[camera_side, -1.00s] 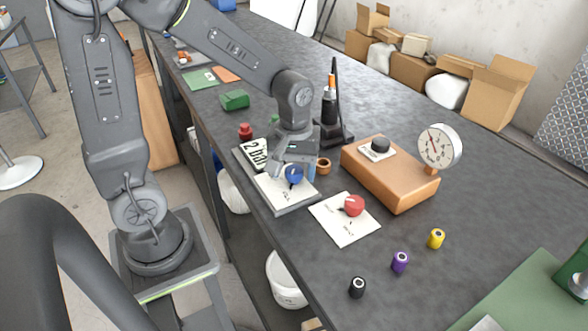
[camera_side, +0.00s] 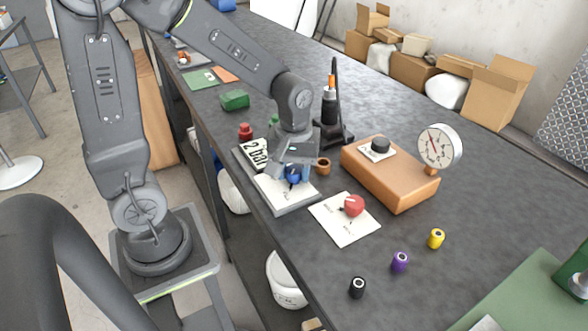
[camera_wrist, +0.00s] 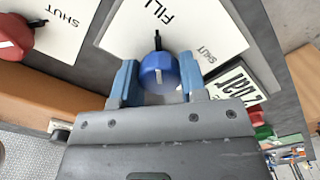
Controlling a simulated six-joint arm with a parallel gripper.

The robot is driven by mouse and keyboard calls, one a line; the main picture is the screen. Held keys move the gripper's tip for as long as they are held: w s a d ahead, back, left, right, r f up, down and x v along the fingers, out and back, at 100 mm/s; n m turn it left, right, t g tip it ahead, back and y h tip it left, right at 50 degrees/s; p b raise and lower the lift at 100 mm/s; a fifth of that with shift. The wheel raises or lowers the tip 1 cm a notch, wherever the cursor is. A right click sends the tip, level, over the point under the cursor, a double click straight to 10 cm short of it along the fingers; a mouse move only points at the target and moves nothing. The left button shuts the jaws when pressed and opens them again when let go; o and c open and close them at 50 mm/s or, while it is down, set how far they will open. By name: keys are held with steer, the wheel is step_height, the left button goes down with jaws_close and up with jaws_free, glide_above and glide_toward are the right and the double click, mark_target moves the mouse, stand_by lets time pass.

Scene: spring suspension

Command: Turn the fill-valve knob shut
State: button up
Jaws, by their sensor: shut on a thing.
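The blue fill-valve knob (camera_side: 293,176) sits on a white plate (camera_side: 270,192) on the bench. In the wrist view, the blue knob (camera_wrist: 157,68) stands between the two blue fingers of my gripper (camera_wrist: 158,82), which is shut on its sides. Its black pointer (camera_wrist: 157,40) points up in the picture, toward the FILL lettering. The SHUT mark (camera_wrist: 216,55) is to the right of the pointer. In the side view my gripper (camera_side: 292,172) hides part of the knob.
A red knob (camera_side: 353,206) on another white plate is nearby. A 2 bar sign (camera_side: 260,154), a copper-coloured box (camera_side: 390,181) with a gauge (camera_side: 439,146), and a black stand with a damper (camera_side: 331,115) surround the spot.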

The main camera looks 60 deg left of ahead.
steer(key=m, duration=0.4)
steer(key=shift+m, duration=0.3)
steer(key=m, duration=0.4)
steer(key=shift+m, duration=0.3)
steer(key=m, duration=0.4)
steer(key=shift+m, duration=2.2)
steer(key=o, duration=0.9)
